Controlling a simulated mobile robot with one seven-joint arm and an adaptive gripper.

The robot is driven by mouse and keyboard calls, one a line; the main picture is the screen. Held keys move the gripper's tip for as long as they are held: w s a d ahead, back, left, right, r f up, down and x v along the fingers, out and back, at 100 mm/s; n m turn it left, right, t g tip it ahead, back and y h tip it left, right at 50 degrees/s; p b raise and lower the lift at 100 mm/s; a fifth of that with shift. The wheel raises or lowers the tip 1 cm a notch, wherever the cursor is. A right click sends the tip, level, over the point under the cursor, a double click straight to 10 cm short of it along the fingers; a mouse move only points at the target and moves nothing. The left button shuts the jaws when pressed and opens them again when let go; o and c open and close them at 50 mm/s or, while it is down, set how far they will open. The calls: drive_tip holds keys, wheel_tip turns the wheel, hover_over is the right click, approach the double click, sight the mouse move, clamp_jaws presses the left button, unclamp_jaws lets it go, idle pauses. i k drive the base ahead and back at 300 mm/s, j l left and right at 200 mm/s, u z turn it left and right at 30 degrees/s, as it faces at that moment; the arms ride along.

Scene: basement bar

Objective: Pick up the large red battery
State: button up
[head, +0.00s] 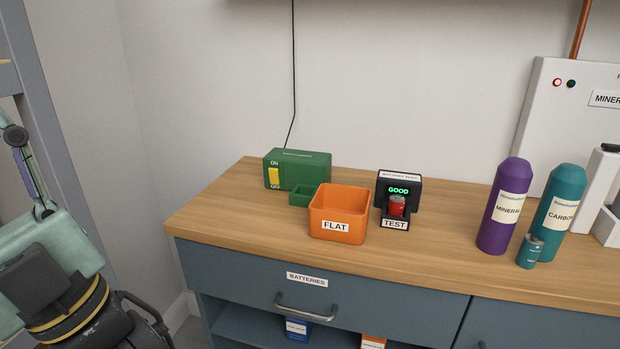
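The large red battery (397,206) stands upright in the slot of the black battery tester (412,183) on the wooden counter. The tester's green display reads GOOD and its front label reads TEST. My gripper (150,322) is only partly in view at the lower left, cut off by the bottom edge. It is well away from the battery, to the left of the counter. Its fingertips are not clearly visible, so I cannot tell whether it is open or shut.
An orange bin (325,237) labelled FLAT stands just left of the tester. Behind it is a green box (289,169) with a yellow ON/OFF switch. Purple (497,232) and teal (557,232) cylinders stand at right, beside a small teal can (530,254). Counter between tester and cylinders is clear.

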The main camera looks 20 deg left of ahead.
sight(397, 203)
drive_tip(key=i+j+z, duration=0.1)
drive_tip(key=z, duration=0.4)
drive_tip(key=j+z, duration=0.2)
drive_tip(key=z, duration=0.3)
drive_tip(key=i, duration=0.4)
drive_tip(key=z, duration=0.05)
